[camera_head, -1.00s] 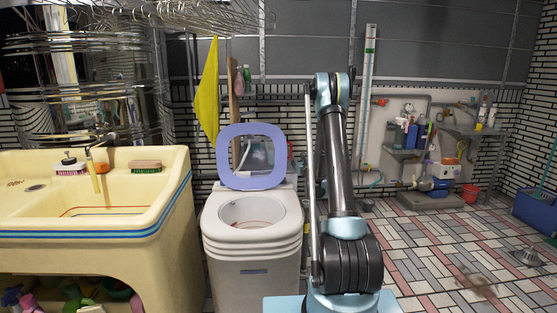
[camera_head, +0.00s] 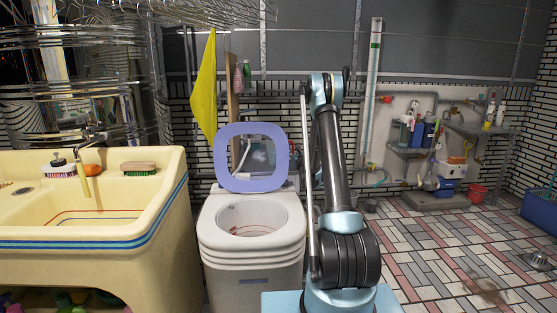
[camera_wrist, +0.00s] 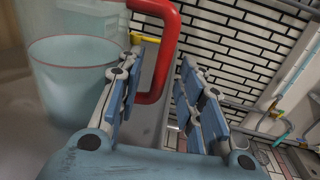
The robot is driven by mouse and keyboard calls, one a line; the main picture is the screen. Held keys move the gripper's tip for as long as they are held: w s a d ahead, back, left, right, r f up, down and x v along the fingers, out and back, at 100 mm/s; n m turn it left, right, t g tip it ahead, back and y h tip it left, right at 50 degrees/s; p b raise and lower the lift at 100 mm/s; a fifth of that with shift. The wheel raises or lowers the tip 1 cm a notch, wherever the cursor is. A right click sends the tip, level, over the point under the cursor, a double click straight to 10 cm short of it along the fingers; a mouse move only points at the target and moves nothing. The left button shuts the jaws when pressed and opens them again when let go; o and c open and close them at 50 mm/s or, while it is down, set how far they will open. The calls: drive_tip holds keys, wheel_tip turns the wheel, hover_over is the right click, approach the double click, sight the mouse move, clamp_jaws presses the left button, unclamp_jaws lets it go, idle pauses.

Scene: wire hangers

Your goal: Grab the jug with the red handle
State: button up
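The jug's red handle (camera_wrist: 165,55) shows in the wrist view, a thick bent bar running down from the top edge and curving back to the left. A translucent pale container body (camera_wrist: 75,85) stands to its left; part of it is out of frame. My gripper (camera_wrist: 160,72) is open, with the left finger in front of the container's side and the right finger to the right of the handle. The handle appears in the gap between the fingers; I cannot tell how deep it is.
A cream sink (camera_head: 130,235) stands at left, and a white top-loading machine (camera_head: 252,260) with its purple-rimmed lid (camera_head: 252,183) up is beside my arm. Wire hangers (camera_head: 200,14) hang overhead. A shelf unit (camera_head: 420,155) stands at back right. Tiled floor (camera_head: 450,245) at right is open.

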drive_tip(key=shift+w+a, duration=0.1)
drive_tip(key=shift+w, duration=0.45)
drive_tip(key=shift+w+a, duration=0.2)
drive_tip(key=shift+a, duration=0.1)
drive_tip(key=shift+d, duration=0.15)
clamp_jaws()
drive_tip(key=shift+d+r, duration=0.1)
drive_tip(key=shift+r, duration=0.05)
drive_tip(key=shift+r, duration=0.1)
drive_tip(key=shift+r, duration=4.7)
